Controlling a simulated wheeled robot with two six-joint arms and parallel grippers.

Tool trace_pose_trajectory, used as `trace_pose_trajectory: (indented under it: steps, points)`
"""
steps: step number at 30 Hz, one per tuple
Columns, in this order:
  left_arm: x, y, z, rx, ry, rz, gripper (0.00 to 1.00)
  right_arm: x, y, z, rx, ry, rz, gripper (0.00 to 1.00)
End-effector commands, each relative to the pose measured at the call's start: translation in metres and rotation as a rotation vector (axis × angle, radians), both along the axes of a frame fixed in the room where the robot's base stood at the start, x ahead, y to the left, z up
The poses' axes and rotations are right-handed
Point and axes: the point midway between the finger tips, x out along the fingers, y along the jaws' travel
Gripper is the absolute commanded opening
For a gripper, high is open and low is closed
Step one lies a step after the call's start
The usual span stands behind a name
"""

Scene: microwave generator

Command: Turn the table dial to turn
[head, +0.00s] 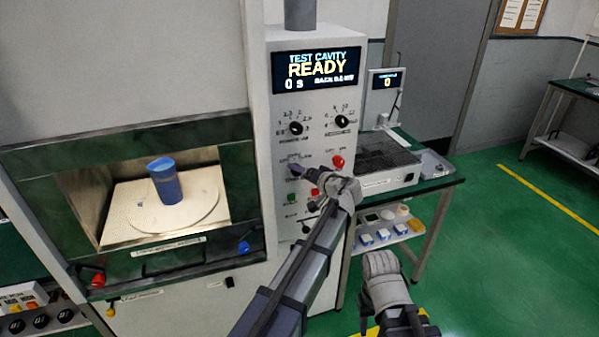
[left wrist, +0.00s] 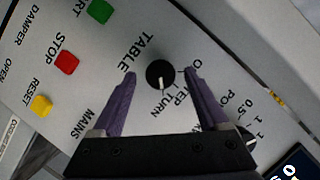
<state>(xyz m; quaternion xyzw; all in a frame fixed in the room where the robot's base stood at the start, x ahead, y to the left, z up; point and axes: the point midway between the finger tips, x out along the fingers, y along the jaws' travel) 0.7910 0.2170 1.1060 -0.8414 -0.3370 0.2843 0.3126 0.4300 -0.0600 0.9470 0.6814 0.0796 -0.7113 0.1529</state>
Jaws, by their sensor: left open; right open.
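The table dial (left wrist: 160,75) is a round black knob beside the word TABLE. Its white mark points down in the left wrist view, roughly toward the TURN lettering. My left gripper (left wrist: 161,73) is open, with one purple finger on each side of the dial and visible gaps between. In the head view my left gripper (head: 298,169) is at the panel (head: 264,160), and its fingers mostly hide the dial. My right gripper (head: 401,322) is low at the bottom right, away from the panel. It is open and seems empty, partly cut off by the frame edge.
The screen (head: 316,70) reads READY and 0 s. Two black dials (head: 296,128) sit above the table dial. A red knob (head: 338,161) and red and green buttons (head: 292,198) are close by. A blue cup (head: 164,181) stands on the cavity's round plate (head: 204,205).

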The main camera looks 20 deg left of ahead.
Motion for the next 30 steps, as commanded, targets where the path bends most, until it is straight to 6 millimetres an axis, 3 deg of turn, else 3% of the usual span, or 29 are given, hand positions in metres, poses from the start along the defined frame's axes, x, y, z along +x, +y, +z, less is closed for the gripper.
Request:
trace_pose_trajectory:
  steps: [9, 15, 26, 30]
  points:
    - [-0.033, -0.039, 0.016, 0.000, -0.001, -0.002, 0.77, 0.000, 0.000, 0.015, 0.000, 0.000, 0.000, 0.50]
    - [-0.041, -0.049, 0.018, 0.000, 0.000, -0.001, 0.77, 0.000, 0.000, 0.018, 0.000, 0.000, 0.000, 0.50]
    - [-0.043, -0.048, 0.016, -0.006, 0.006, 0.003, 0.77, 0.000, 0.000, 0.018, 0.000, 0.000, 0.000, 0.50]
    - [-0.071, -0.026, -0.008, -0.087, 0.091, 0.043, 0.77, 0.000, 0.000, 0.018, 0.000, 0.000, 0.000, 0.50]
